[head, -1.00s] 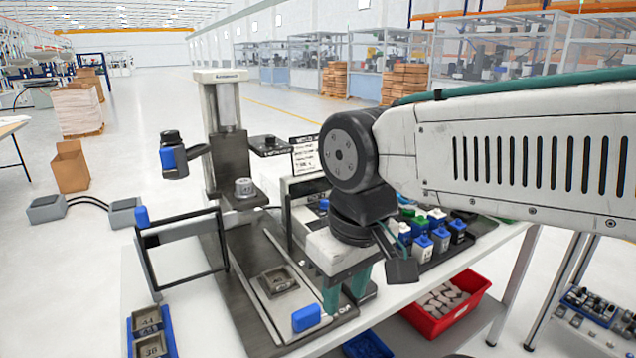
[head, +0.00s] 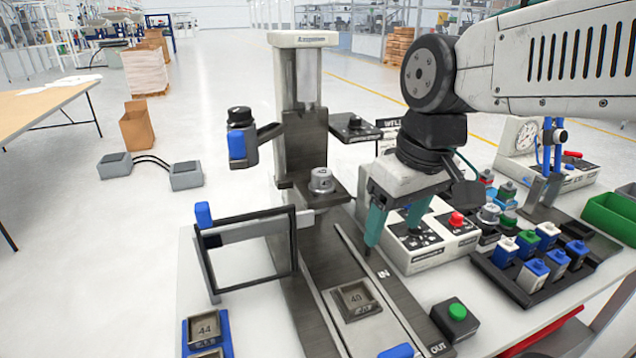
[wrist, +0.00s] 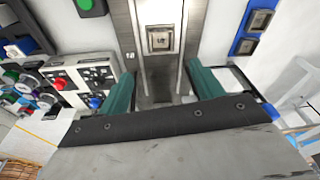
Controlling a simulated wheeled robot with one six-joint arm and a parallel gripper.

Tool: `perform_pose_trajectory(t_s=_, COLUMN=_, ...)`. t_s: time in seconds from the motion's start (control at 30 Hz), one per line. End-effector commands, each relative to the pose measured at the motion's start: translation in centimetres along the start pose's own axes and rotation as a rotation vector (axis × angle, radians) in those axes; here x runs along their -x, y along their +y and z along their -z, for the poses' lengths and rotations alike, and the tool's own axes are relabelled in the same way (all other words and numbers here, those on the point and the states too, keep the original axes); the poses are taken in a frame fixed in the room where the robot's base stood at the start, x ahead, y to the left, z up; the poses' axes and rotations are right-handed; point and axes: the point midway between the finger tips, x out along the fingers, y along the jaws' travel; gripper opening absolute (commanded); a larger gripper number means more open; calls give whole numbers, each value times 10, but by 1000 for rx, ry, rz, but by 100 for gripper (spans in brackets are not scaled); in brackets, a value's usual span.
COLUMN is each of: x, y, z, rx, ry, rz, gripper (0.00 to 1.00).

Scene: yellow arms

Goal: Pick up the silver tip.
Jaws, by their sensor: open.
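A silver, short round piece (head: 321,181) stands on the dark ledge (head: 340,198) of the press and best matches the silver tip. Another silver round piece (head: 488,213) sits among the coloured parts on the right, so I cannot be fully sure which is meant. I cannot make out the silver piece on the ledge in the wrist view.
A square metal block (head: 356,300) lies on the press base; it shows in the wrist view (wrist: 160,40). The press column (head: 305,130) rises behind the ledge. A black frame (head: 247,250) stands left. A control box (head: 430,235) and black tray (head: 528,270) stand right.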

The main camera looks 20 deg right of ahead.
Motion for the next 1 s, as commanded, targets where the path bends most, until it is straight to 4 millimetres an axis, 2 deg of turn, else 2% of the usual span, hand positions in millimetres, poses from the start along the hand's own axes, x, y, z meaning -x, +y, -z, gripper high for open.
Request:
perform_pose_trajectory(t_s=0.03, x=3, y=4, z=27, rx=50, ry=13, rz=20, gripper=66)
perform_pose_trajectory(t_s=0.2, x=6, y=17, z=115, rx=242, ry=95, rz=72, gripper=66)
perform_pose_trajectory(t_s=0.3, x=3, y=25, z=158, rx=335, ry=140, rz=87, gripper=66)
perform_pose_trajectory(t_s=0.4, x=-1, y=32, z=190, rx=407, ry=176, rz=94, gripper=66)
perform_pose_trajectory(t_s=0.5, x=-4, y=36, z=210, rx=452, ry=200, rz=95, gripper=66)
perform_pose_trajectory(t_s=0.6, x=-9, y=36, z=219, rx=473, ry=210, rz=96, gripper=66)
perform_pose_trajectory(t_s=0.87, x=-36, y=33, z=225, rx=479, ry=211, rz=97, gripper=66)
perform_pose_trajectory(t_s=1.0, x=-57, y=33, z=230, rx=479, ry=209, rz=97, gripper=66)
